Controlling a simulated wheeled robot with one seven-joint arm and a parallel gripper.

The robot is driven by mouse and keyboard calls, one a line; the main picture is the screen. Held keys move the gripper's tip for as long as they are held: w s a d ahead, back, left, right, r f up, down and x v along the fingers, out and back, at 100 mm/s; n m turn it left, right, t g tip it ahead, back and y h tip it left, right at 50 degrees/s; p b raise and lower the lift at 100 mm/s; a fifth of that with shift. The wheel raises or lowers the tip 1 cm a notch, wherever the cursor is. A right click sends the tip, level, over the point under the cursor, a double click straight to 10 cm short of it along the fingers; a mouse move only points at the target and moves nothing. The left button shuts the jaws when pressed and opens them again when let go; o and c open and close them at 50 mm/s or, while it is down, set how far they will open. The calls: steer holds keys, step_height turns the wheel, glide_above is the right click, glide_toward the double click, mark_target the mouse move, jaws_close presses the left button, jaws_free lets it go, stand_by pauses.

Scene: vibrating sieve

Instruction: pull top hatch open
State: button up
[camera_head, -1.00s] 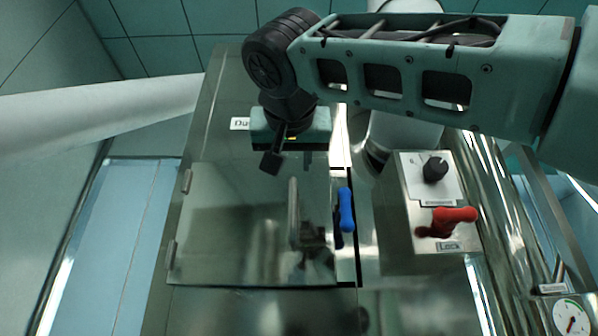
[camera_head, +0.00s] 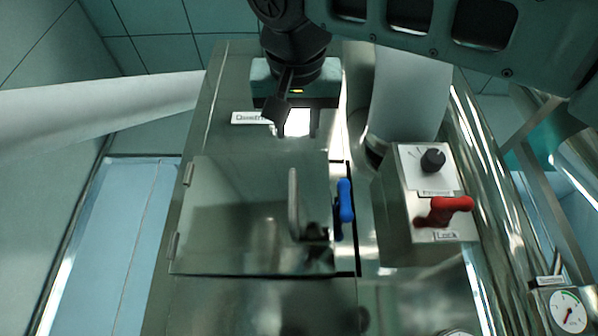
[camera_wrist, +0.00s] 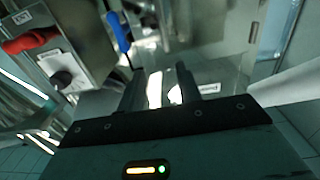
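The top hatch (camera_head: 225,215) is a flat, shiny metal panel on the machine's face, with hinges on its left edge. It looks shut. An upright metal bar handle (camera_head: 293,203) stands near its right side. A blue latch lever (camera_head: 346,207) sits at the hatch's right edge; it also shows in the wrist view (camera_wrist: 118,30). My gripper (camera_head: 297,118) is above the hatch in the picture, apart from the handle. In the wrist view my gripper (camera_wrist: 162,82) has its two dark fingers apart with nothing held between them.
A control box (camera_head: 400,215) with a black knob (camera_head: 433,159) and a red lever (camera_head: 444,210) stands right of the hatch. A white label (camera_head: 250,118) is above the hatch. A pressure gauge (camera_head: 568,311) is at the lower right. The space left of the machine looks clear.

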mark_target(306, 201)
steer(key=shift+s+d, duration=0.1)
steer(key=shift+s, duration=1.35)
steer(key=shift+b, duration=0.3)
steer(key=shift+c, duration=0.3)
